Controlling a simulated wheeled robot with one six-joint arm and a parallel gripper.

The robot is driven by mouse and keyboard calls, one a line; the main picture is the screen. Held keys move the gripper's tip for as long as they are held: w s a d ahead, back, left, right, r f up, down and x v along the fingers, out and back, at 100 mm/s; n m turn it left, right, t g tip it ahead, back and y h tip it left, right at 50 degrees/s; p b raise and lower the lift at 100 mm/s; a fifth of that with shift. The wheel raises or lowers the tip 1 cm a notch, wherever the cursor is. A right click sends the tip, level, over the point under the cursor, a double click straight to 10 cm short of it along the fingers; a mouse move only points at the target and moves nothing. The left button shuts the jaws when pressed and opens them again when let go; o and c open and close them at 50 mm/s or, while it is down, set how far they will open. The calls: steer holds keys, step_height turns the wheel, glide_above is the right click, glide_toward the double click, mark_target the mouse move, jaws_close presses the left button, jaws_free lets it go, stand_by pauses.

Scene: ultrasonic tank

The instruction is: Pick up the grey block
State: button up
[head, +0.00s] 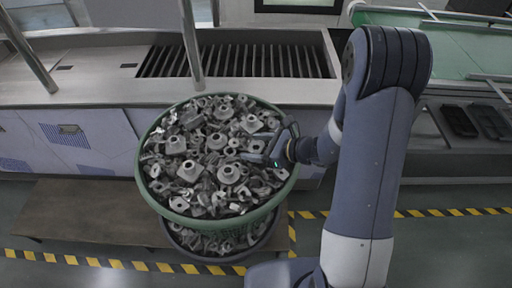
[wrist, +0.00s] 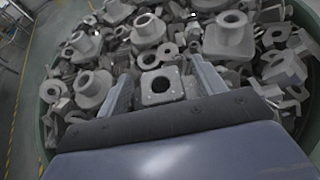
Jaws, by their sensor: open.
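A grey square block with a round hole (wrist: 160,88) lies among other grey metal parts in the wrist view, between the two fingers of my gripper. My gripper (wrist: 163,78) is open, with one finger to each side of this block. I cannot tell whether the fingers touch it. In the head view my gripper (head: 258,157) is low over the right part of the heaped basket, and I cannot make out this block there.
A round green basket (head: 146,188) is heaped with several similar grey blocks, flanged parts and rings. Behind stands a steel counter (head: 80,90) with a slatted tank (head: 235,60) and upright posts.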

steer(key=shift+w+a+f, duration=0.3)
steer(key=shift+a, duration=0.3)
steer(key=shift+c, duration=0.3)
steer(key=c, duration=1.1)
